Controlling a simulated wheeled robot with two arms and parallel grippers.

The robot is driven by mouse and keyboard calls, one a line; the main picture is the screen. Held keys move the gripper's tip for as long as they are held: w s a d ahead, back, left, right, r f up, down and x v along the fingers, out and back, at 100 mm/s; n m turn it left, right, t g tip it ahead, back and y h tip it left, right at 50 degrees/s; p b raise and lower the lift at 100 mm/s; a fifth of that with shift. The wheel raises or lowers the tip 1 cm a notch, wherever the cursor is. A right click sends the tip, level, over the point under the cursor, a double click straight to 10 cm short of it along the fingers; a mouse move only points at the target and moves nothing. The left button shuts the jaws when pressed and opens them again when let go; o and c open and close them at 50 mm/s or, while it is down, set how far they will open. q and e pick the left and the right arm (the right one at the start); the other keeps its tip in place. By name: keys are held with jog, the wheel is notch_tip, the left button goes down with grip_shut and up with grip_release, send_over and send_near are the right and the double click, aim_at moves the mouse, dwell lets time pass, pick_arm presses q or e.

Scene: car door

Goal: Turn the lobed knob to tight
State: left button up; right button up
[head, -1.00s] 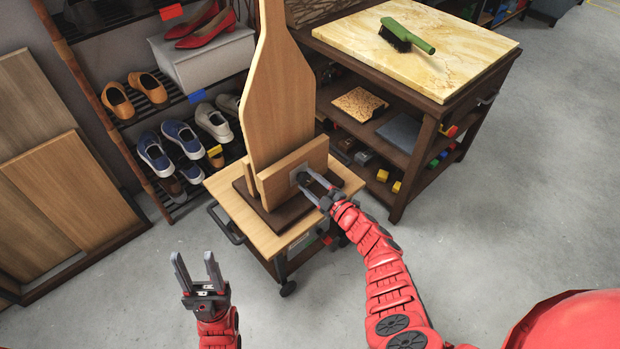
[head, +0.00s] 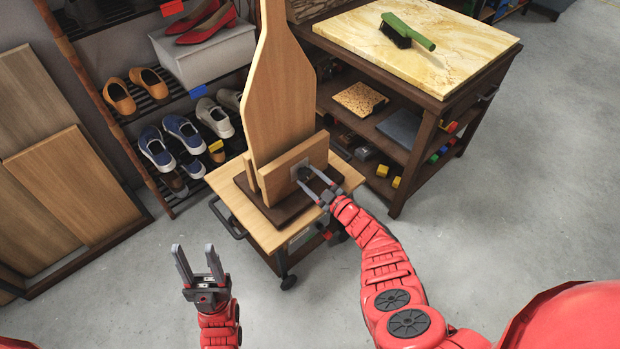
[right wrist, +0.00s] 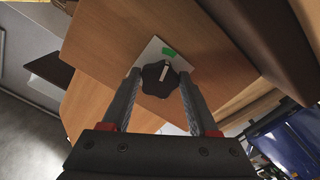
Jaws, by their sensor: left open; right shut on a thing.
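The black lobed knob (right wrist: 157,82) sits on a pale square plate (right wrist: 150,53) on a wooden clamp block (head: 305,158). A white pointer line on the knob points roughly up the picture, just below a green mark (right wrist: 169,52) on the plate; a small gap shows between line and mark. My right gripper (right wrist: 159,77) is shut on the knob, one finger on each side. In the head view the right gripper (head: 306,176) partly hides the knob. My left gripper (head: 193,250) is open and empty, low in front of the trolley and apart from it.
A tall wooden board (head: 278,95) stands upright in the clamp on a small trolley (head: 228,193). A workbench (head: 455,60) with a green brush (head: 407,33) stands behind right. A shoe rack (head: 150,98) and leaning panels (head: 60,190) are at left. Floor at right is clear.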

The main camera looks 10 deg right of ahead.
jog(key=o, duration=1.4)
jog(key=shift+c, duration=0.2)
jog(key=shift+s, duration=0.1)
jog(key=shift+s+d+p, duration=0.3)
jog(key=shift+s+p, duration=0.05)
jog(key=shift+p, duration=0.1)
jog(key=p+v, duration=0.4)
jog(key=v, duration=1.2)
jog(key=shift+s, duration=0.2)
jog(key=shift+d, duration=0.1)
